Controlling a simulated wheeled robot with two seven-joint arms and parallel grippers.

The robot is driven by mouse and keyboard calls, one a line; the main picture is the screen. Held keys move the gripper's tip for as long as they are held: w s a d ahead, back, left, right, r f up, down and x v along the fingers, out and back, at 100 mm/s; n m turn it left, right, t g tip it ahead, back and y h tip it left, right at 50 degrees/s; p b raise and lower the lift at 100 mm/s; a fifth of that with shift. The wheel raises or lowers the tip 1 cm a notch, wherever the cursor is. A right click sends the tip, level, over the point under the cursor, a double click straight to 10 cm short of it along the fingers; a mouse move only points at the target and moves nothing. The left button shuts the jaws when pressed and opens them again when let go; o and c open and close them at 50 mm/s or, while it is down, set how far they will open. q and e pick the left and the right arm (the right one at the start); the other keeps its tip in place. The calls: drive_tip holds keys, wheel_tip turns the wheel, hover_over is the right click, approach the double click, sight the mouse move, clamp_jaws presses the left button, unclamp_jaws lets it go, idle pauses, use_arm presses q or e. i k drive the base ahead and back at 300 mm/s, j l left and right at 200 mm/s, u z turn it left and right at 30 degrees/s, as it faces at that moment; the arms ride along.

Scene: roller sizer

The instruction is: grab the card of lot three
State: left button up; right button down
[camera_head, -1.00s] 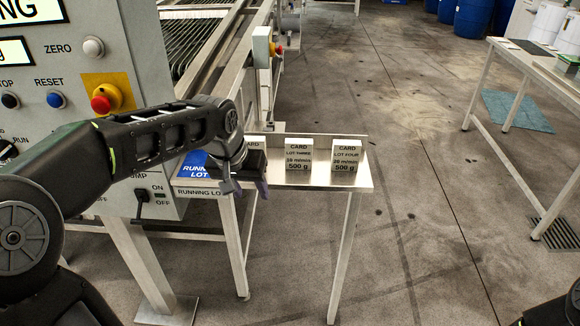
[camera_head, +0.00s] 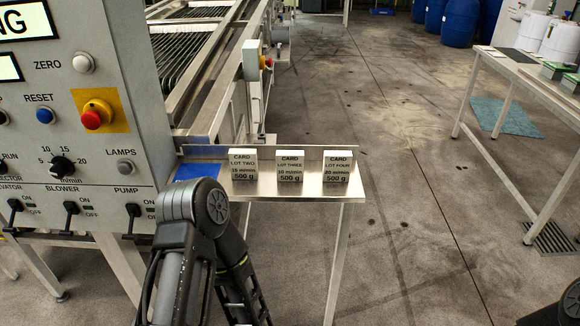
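The card of lot three (camera_head: 289,168) stands upright on a small metal shelf (camera_head: 262,188), marked 10 m/min and 500 g. It is the middle one of three small cards. The lot two card (camera_head: 243,165) stands to its left and the lot four card (camera_head: 337,167) to its right, with small gaps between them. My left arm comes up from the bottom and bends down again in front of the shelf's left part. My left gripper is below the picture's edge, and my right gripper is not in view.
A blue patch (camera_head: 196,171) lies at the shelf's left end, partly behind my arm. The control panel (camera_head: 65,125) with knobs and switches stands at the left. A table (camera_head: 540,84) stands at the far right. Open floor (camera_head: 420,180) lies right of the shelf.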

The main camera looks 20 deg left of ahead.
sight(289, 164)
drive_tip(key=i+l+z, duration=0.75)
drive_tip(key=i, duration=0.35)
drive_tip(key=i+l+z, duration=0.25)
drive_tip(key=i, duration=0.3)
drive_tip(key=i+u, duration=0.8)
drive_tip(key=i+l+u, duration=0.1)
drive_tip(key=i+u, duration=0.3)
drive_tip(key=i+j+u, duration=0.1)
drive_tip(key=i+u, duration=0.15)
drive_tip(key=u, duration=0.2)
drive_tip(key=i+u, duration=0.25)
drive_tip(key=u, duration=0.2)
drive_tip(key=i+l+u, duration=0.1)
drive_tip(key=u, duration=0.35)
drive_tip(key=i+l+u, duration=0.25)
drive_tip(key=u, duration=0.25)
drive_tip(key=i+l+u, duration=0.25)
drive_tip(key=u, duration=0.2)
drive_tip(key=i+l+u, duration=0.15)
drive_tip(key=l+u, duration=0.3)
drive_tip(key=i+l+u, duration=0.2)
drive_tip(key=u, duration=0.15)
drive_tip(key=i+l+u, duration=0.15)
drive_tip(key=l+u, duration=0.15)
drive_tip(key=l, duration=0.2)
